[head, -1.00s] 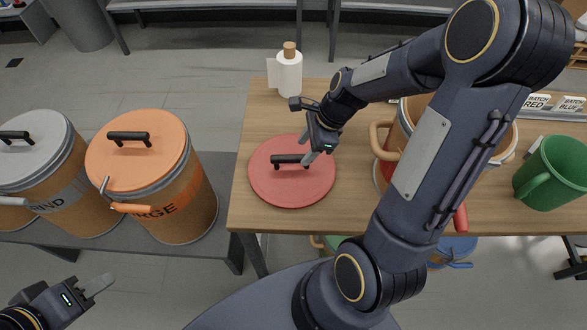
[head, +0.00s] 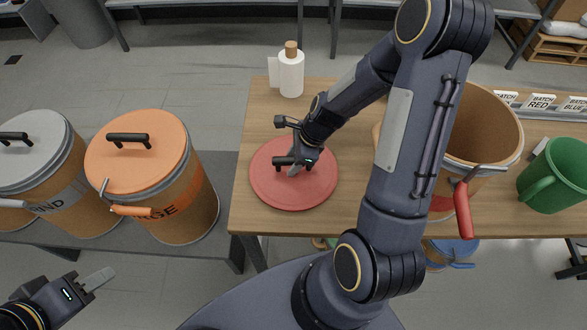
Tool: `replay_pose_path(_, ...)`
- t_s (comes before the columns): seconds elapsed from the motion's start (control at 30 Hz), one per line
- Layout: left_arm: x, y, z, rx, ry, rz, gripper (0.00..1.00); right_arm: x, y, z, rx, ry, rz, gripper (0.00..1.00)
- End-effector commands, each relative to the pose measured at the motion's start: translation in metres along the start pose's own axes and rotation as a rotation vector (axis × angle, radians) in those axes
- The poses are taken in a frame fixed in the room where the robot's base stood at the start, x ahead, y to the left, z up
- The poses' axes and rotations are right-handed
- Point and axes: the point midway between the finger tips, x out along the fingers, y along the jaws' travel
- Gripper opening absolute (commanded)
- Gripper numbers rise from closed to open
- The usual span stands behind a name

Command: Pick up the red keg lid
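The red keg lid (head: 275,190) lies flat on the left part of the wooden table, with its dark bar handle (head: 281,161) on top. My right gripper (head: 294,171) is down at the handle, a grey finger against or beside it. The gripper hides part of the handle, and I cannot tell whether the fingers are closed on it. The open keg (head: 490,125) stands on the table to the right, partly behind my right arm, with a red lever at its front. My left gripper (head: 98,280) is at the lower left, away from the table, with nothing seen in it.
A white bottle (head: 291,76) stands behind the lid. A green mug (head: 555,175) and batch cards (head: 541,102) are at the right. An orange-lidded drum (head: 160,180) and a grey-lidded drum (head: 40,150) stand on a low bench at the left. The tabletop's front left corner is clear.

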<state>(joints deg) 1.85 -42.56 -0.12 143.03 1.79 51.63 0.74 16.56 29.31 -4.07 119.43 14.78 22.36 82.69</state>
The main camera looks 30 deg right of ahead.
Motion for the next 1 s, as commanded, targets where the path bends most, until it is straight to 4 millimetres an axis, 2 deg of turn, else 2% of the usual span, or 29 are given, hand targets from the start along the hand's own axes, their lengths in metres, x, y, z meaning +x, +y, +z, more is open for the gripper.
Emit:
replay_pose_path(0.03, 0.0, 0.0, 0.0, 0.0, 0.0, 0.0, 0.36, 0.0, 0.0, 0.0, 0.0, 0.0, 0.0, 0.4)
replay_pose_path(0.33, 0.0, 0.0, 0.0, 0.0, 0.0, 0.0, 0.36, 0.0, 0.0, 0.0, -0.001, 0.0, 0.0, 0.0)
replay_pose_path(0.77, 0.0, 0.0, 0.0, 0.0, 0.0, 0.0, 0.36, -0.002, 0.0, 0.001, -0.001, 0.0, -0.001, 0.0)
replay_pose_path(1.0, -0.003, 0.001, -0.002, 0.0, 0.0, 0.0, 0.36, -0.021, -0.001, 0.009, -0.005, 0.0, -0.005, 0.0)
